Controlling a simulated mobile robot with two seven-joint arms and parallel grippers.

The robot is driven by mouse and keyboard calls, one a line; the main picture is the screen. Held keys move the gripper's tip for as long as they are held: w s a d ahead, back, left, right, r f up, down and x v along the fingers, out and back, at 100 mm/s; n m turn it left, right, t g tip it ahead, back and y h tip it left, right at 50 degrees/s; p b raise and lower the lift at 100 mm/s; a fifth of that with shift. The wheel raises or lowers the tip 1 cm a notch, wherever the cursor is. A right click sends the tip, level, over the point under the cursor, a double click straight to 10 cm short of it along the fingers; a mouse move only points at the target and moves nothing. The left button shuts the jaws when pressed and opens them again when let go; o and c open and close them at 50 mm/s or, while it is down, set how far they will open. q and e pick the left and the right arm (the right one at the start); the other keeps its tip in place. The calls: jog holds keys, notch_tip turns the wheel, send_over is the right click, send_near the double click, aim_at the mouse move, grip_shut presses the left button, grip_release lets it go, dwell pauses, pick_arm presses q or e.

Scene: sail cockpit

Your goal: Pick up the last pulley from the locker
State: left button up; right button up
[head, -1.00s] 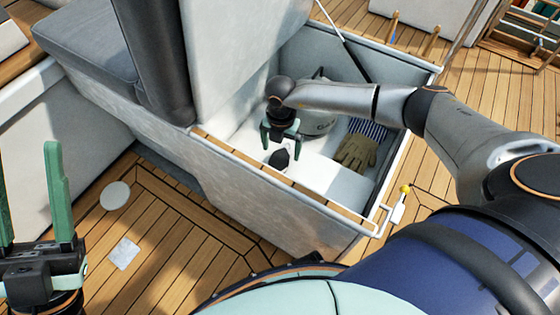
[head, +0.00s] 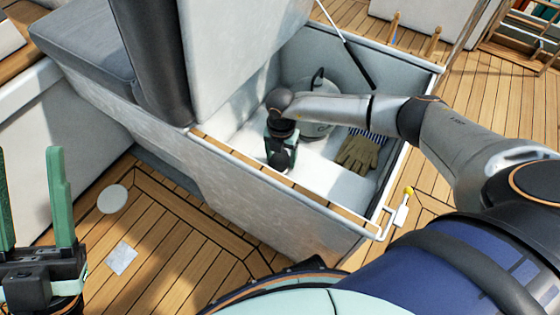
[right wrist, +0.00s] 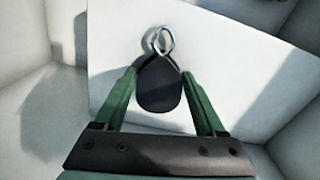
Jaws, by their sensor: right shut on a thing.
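The pulley (right wrist: 158,88) is a dark rounded block with a metal ring at its top. My right gripper (head: 281,162) reaches down into the open white locker (head: 300,205), and its green fingers are shut on the pulley. In the right wrist view, the pulley sits between the two fingertips, above the pale locker floor. In the head view, the pulley shows as a dark shape (head: 284,156) at the fingers. My left gripper (head: 30,200) is at the left edge, its green fingers upright, wide apart and empty.
Inside the locker are a tan work glove (head: 358,153), a blue-striped cloth (head: 368,133) and a grey round container (head: 318,130). A raised lid is propped by a strut (head: 345,45). A white disc (head: 112,199) and a pale square (head: 121,258) lie on the deck.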

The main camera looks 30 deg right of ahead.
jog(key=c, duration=0.6)
jog(key=shift+c, duration=0.2)
jog(key=shift+r, duration=0.15)
